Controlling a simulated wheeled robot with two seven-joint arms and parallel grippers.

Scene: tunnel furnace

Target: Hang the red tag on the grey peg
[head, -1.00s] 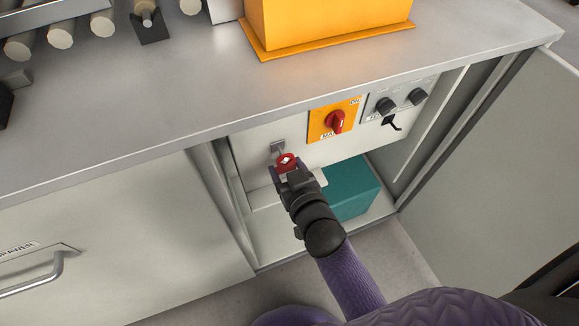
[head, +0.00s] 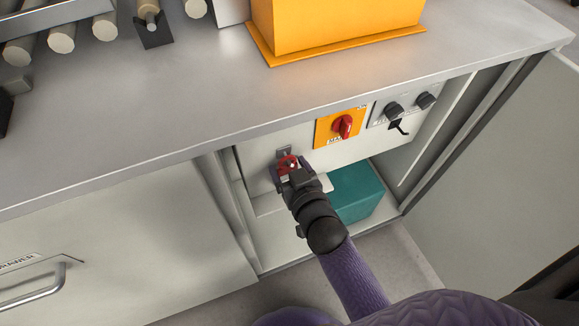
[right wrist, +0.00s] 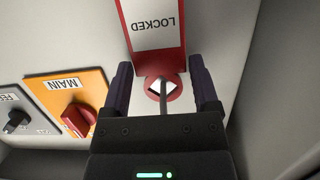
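The red tag (right wrist: 153,14), with a white panel reading LOCKED, is upside down in the right wrist view. Its round end has a diamond-shaped opening, and the grey peg (right wrist: 164,101) runs through it, so the tag is on the peg. In the head view the red tag (head: 288,163) shows small at the cabinet panel, partly covered by my right gripper (head: 289,171). That gripper (right wrist: 160,66) is open, one dark finger on each side of the tag, with gaps visible between. My left gripper is out of view.
An orange MAIN plate (head: 340,126) with a red rotary switch and a grey plate with black knobs (head: 394,110) sit to the right of the peg. A teal box (head: 356,192) stands below. The open cabinet door (head: 500,165) is at right; the grey countertop overhangs above.

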